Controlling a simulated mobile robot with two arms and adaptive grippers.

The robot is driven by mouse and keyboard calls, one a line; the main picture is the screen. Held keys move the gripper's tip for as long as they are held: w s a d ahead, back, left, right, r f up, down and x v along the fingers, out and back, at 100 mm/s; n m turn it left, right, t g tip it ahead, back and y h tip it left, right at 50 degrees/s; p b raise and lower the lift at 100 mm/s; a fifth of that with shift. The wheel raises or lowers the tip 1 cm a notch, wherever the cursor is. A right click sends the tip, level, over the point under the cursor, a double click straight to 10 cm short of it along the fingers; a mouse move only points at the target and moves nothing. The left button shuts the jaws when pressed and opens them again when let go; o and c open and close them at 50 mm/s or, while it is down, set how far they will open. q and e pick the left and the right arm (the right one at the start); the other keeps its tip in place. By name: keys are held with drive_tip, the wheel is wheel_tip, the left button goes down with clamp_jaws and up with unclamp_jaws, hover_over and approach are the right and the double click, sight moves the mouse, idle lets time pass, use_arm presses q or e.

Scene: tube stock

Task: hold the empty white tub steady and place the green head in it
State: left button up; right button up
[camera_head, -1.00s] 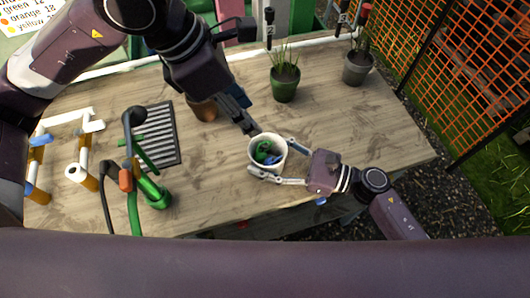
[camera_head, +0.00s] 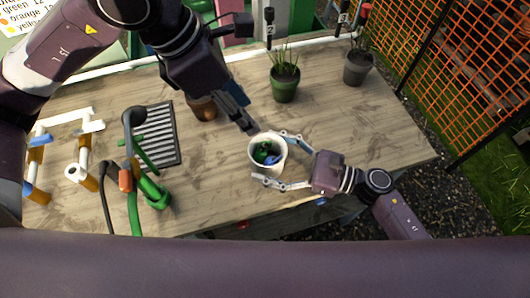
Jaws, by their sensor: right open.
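The white tub (camera_head: 254,160) stands upright near the front edge of the table. A green piece (camera_head: 262,149), seemingly the green head, lies inside it with a blue piece (camera_head: 272,160). My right gripper (camera_head: 270,157) is open, with one finger at the tub's far right side and one at its near side. Contact with the tub is not clear. My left gripper (camera_head: 244,121) is just beyond the tub's far left rim, pointing down toward it. I see nothing held in it, and its finger gap is hidden by the angle.
A terracotta pot (camera_head: 203,110) sits behind my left gripper. Two potted plants (camera_head: 285,88) (camera_head: 357,68) stand at the back. A black ribbed tray (camera_head: 158,136), green tubing (camera_head: 154,193) and a white pipe frame (camera_head: 84,150) are at the left. The table's right side is clear.

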drive_tip(key=v, duration=1.1)
drive_tip(key=shift+d, duration=0.1)
drive_tip(key=shift+r, duration=0.15)
